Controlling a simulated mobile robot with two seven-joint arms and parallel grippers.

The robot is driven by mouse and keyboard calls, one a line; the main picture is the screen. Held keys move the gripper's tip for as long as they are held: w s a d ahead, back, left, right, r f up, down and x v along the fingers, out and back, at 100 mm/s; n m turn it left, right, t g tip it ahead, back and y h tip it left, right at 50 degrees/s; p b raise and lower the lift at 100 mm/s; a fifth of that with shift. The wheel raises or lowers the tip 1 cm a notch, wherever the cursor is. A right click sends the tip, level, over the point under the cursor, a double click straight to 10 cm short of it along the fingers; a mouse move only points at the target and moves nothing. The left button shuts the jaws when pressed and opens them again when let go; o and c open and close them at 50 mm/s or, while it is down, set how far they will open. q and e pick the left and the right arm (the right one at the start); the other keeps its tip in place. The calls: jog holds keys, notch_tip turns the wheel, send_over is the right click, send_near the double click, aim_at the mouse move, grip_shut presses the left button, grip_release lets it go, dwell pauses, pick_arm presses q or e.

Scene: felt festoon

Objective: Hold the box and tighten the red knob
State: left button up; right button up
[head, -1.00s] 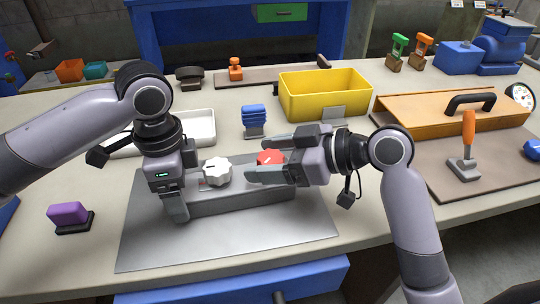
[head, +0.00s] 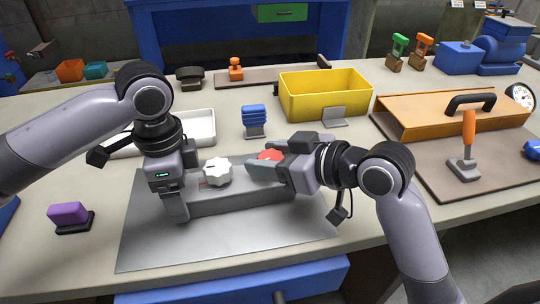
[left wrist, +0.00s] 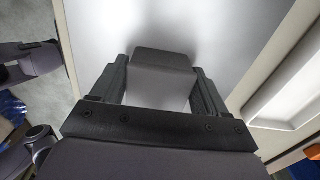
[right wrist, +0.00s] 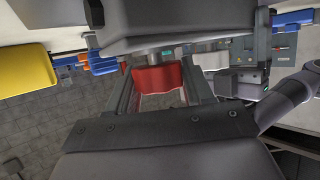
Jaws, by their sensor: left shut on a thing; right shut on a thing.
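The grey box (head: 238,201) lies on a metal sheet, with a white knob (head: 217,171) and a red knob (head: 269,156) on its top. My left gripper (head: 174,206) is shut on the box's left end; the left wrist view shows the box (left wrist: 163,72) between its two fingers. My right gripper (head: 266,170) comes from the right and is shut on the red knob. The red knob (right wrist: 158,80) shows between its fingers in the right wrist view. The fingers partly cover the red knob in the head view.
The metal sheet (head: 150,245) has bare room in front of the box. Behind are a white tray (head: 203,127), a blue stacked item (head: 254,117) and a yellow bin (head: 325,95). A purple block (head: 68,214) is left; an orange case (head: 415,108) and orange-handled tool (head: 467,145) are right.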

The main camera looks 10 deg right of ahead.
aim_at(271, 156)
jog(key=m+t+h, duration=0.3)
jog(key=m+h, duration=0.2)
jog(key=shift+f, duration=0.1)
jog(key=shift+m+h, duration=0.4)
jog(key=shift+h, duration=0.1)
jog(key=o, duration=1)
notch_tip(271, 156, up, 10)
jog(key=shift+r, duration=0.1)
dwell(0.4)
